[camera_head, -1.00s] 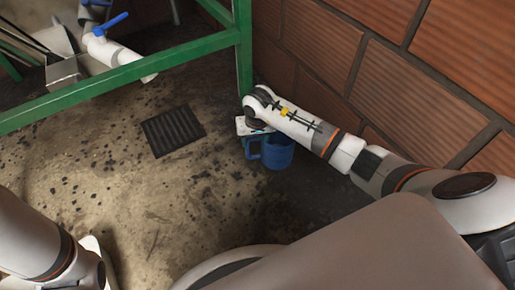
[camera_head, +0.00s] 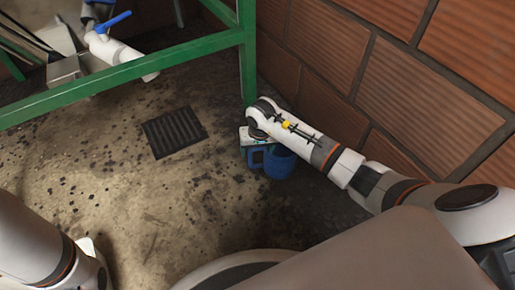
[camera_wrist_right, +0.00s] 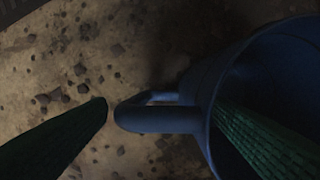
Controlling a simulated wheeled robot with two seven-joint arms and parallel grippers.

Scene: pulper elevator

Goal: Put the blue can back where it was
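The blue can (camera_head: 280,163) is a mug-like vessel with a side handle (camera_head: 256,157). It stands upright below my right gripper (camera_head: 257,137), by the foot of the green post; I cannot tell whether it touches the floor. In the right wrist view the can (camera_wrist_right: 205,85) fills the right side, its handle (camera_wrist_right: 150,118) pointing left. My right gripper (camera_wrist_right: 163,104) has its dark green fingers apart: one outside the handle with a small gap, one inside the can's mouth. Parts of my left arm show at lower left, but its fingers are out of view.
A green frame (camera_head: 125,78) crosses the upper left, its post (camera_head: 248,60) close to my right wrist. A brick wall (camera_head: 400,85) stands close on the right. A dark floor grate (camera_head: 174,132) lies left of the can. The stained floor between is clear.

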